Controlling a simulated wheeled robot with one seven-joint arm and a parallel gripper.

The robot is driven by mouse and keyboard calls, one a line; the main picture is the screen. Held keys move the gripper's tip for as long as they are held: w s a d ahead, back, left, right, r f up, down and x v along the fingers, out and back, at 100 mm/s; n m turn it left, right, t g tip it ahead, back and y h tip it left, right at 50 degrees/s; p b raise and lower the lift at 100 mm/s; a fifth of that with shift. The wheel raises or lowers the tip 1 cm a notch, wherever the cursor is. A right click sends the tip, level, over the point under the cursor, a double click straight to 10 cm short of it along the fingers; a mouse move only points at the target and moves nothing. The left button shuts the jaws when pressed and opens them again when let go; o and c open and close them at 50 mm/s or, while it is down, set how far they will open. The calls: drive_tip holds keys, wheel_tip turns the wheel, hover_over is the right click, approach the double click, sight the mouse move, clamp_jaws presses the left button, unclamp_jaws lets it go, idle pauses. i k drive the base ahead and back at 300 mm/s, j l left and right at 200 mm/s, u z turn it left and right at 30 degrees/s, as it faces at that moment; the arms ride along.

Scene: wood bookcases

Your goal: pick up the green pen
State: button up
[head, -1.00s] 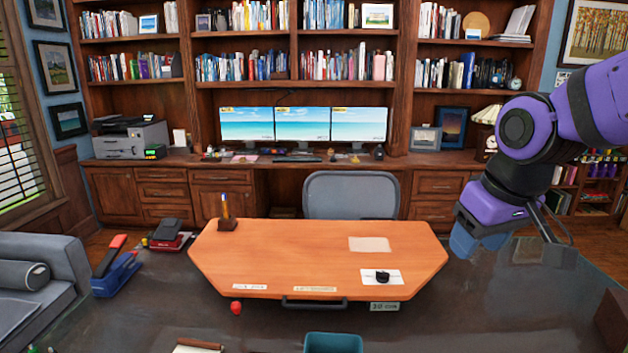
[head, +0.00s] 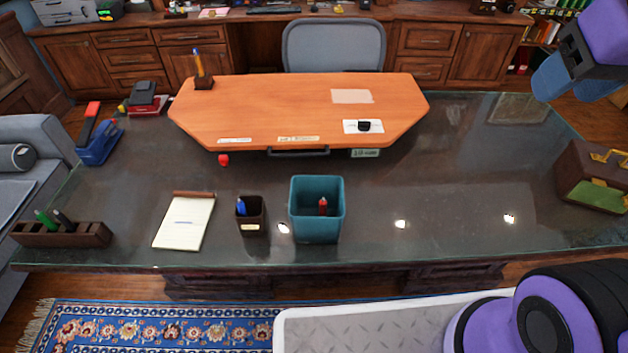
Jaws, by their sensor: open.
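The green pen (head: 45,219) stands tilted in a dark wooden holder (head: 82,236) at the near left corner of the desk. A dark pen (head: 64,220) stands just right of it in the same holder. The lower part of the green pen is hidden inside the holder. My gripper (head: 562,88) is at the upper right, above the far right end of the desk, far from the pen. It is open, and I see nothing in it. Part of it lies close to the picture's right edge.
On the glass-topped desk (head: 420,215) are a notepad (head: 185,221), a small cup (head: 251,219) with a blue pen, a teal bin (head: 317,220) with a red item, and a stapler (head: 98,140). A brown box (head: 592,180) stands at right. The right-centre desk is clear.

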sight(44, 218)
drive_tip(key=j+u, duration=0.35)
drive_tip(key=i+j+u, duration=0.15)
drive_tip(key=j+u, duration=0.2)
drive_tip(key=j, duration=0.15)
drive_tip(key=i+j+u, duration=0.2)
drive_tip(key=j+u, duration=0.15)
drive_tip(key=i+j+u, duration=0.2)
drive_tip(key=j+u, duration=0.2)
